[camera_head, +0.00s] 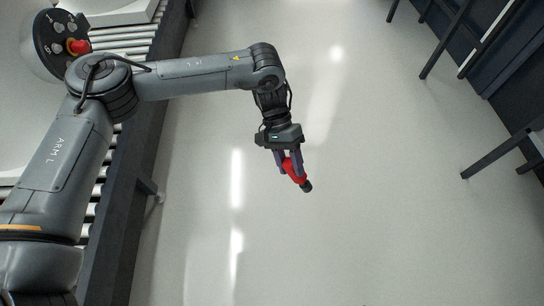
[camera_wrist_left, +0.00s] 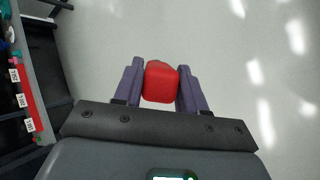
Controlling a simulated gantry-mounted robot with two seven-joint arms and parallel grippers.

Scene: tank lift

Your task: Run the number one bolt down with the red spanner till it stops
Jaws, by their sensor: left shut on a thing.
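My left gripper (camera_head: 291,164) is shut on the red spanner (camera_head: 294,170) and holds it over open floor. The spanner has a red body and a dark tip pointing down and right. In the left wrist view the red end of the spanner (camera_wrist_left: 161,82) sits between the two purple-grey fingers. A dark round flange (camera_head: 46,37) with several bolt heads shows at the top left, far from the gripper. A red part (camera_head: 79,47) sits on its right side. I cannot tell which bolt is number one. My right gripper is not in view.
A roller conveyor (camera_head: 124,41) with a dark side rail runs along the left. Dark-legged tables or stands (camera_head: 448,45) stand at the right. A rack with red panels and labels (camera_wrist_left: 33,102) is at the left wrist view's left edge. The middle floor is clear.

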